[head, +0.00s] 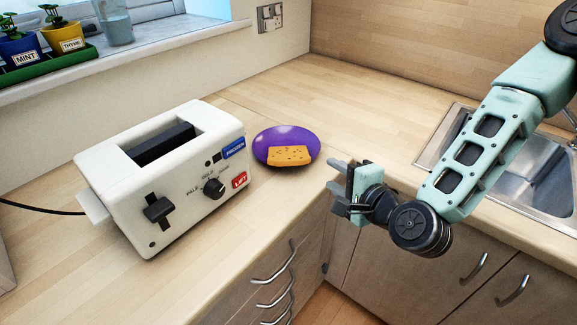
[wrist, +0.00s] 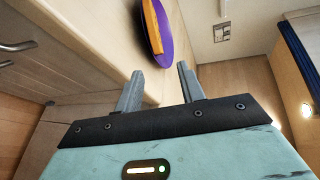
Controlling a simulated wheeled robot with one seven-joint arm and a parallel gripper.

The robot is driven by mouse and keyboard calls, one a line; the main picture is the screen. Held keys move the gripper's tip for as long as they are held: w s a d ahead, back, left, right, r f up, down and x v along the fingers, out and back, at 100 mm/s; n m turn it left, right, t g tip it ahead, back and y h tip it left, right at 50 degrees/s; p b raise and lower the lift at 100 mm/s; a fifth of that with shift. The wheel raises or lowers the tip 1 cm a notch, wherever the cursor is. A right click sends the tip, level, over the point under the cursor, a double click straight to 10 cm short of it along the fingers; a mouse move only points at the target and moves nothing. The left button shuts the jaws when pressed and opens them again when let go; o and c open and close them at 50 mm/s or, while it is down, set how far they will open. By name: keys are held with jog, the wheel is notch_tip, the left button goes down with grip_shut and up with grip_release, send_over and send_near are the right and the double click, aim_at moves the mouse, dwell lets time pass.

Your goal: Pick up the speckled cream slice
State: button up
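The speckled cream slice (head: 290,155) looks orange-tan with dark specks. It lies on a purple plate (head: 272,136) on the counter, right of the toaster. In the wrist view the slice (wrist: 153,30) shows edge-on as an orange strip against the purple plate (wrist: 166,30), beyond the fingers. My gripper (head: 337,174) is just right of the plate, near the counter's front edge, apart from the slice. In the wrist view the two fingers of my gripper (wrist: 158,87) stand apart with nothing between them.
A white toaster (head: 165,200) with a dark knob and lever stands left of the plate. A sink (head: 530,165) is at the right. Drawers with metal handles (head: 275,275) are below the counter. The counter behind the plate is clear. Potted herbs (head: 63,37) stand on the windowsill.

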aim_at(306, 162)
jog(key=b+x, duration=0.4)
jog(key=shift+w+a+f, duration=0.1)
jog(key=shift+w+a, duration=0.15)
jog(key=shift+w, duration=0.05)
jog(key=shift+s+a+f+p+x, duration=0.15)
jog(key=shift+p+x, duration=0.1)
jog(key=shift+x, duration=1.15)
jog(key=shift+s+a+f+p+x, duration=0.1)
jog(key=shift+f+p+x, duration=0.1)
jog(key=shift+x, duration=1.25)
grip_shut()
